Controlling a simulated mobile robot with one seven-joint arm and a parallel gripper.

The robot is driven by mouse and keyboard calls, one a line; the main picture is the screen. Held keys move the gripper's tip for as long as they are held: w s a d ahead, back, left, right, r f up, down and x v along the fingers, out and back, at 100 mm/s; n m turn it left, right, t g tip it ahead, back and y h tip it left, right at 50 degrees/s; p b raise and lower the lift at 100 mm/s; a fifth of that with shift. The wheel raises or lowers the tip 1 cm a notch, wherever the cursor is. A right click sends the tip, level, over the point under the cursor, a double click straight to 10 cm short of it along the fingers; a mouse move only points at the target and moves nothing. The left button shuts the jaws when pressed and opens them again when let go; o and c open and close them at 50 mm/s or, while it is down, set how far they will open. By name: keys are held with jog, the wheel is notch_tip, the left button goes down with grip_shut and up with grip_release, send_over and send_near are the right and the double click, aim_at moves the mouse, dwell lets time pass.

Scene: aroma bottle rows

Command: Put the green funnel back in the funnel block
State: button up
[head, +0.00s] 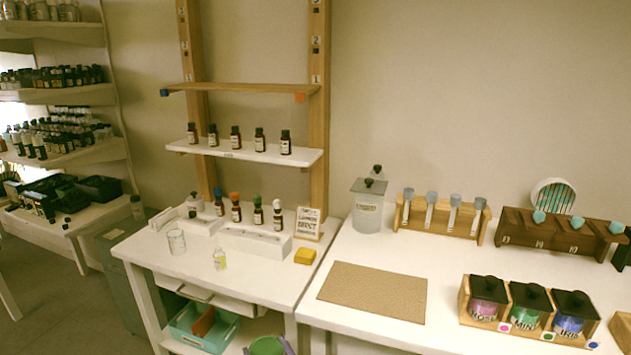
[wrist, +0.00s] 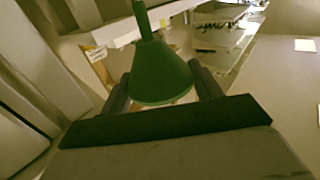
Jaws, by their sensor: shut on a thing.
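The green funnel (wrist: 158,75) is held in my gripper (wrist: 160,95), its spout pointing up and away and its wide rim toward my palm in the wrist view. The dark fingers stand on either side of the cone. At the bottom edge of the head view, a green rounded shape (head: 266,346) between two greyish prongs looks like the funnel in my gripper, partly cut off. A long white block (head: 255,243) with holes in its top stands on the left table, in front of bottles with coloured caps. I cannot tell for sure that it is the funnel block.
A glass beaker (head: 177,242), a small yellowish bottle (head: 220,259) and a yellow sponge (head: 305,257) stand near the white block. A sign (head: 308,225) stands behind its right end. A brown mat (head: 374,292) lies on the right table. A teal bin (head: 198,327) is below.

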jog(key=d+f+n+g+y, duration=0.2)
jog(key=d+f, duration=0.3)
jog(key=f, duration=0.7)
jog(key=d+f+n+g+y, duration=0.3)
jog(key=d+f+y, duration=0.1)
jog(key=f, duration=0.9)
jog(key=shift+d+f, duration=0.2)
jog(key=shift+d, duration=0.65)
jog(key=shift+a, duration=0.1)
jog(key=s+f+m+t+h, duration=0.1)
jog(key=m+t+h, duration=0.1)
jog(key=m+h, duration=0.1)
jog(key=s+f+m+t+h, duration=0.1)
jog(key=s+m+t+h, duration=0.1)
jog(key=m+h, duration=0.2)
jog(key=s+f+m+t+h, duration=0.1)
jog(key=m+t+h, duration=0.2)
jog(key=h, duration=0.4)
jog(key=shift+s+f+m, duration=0.25)
jog(key=shift+m, duration=0.15)
jog(key=shift+a, duration=0.25)
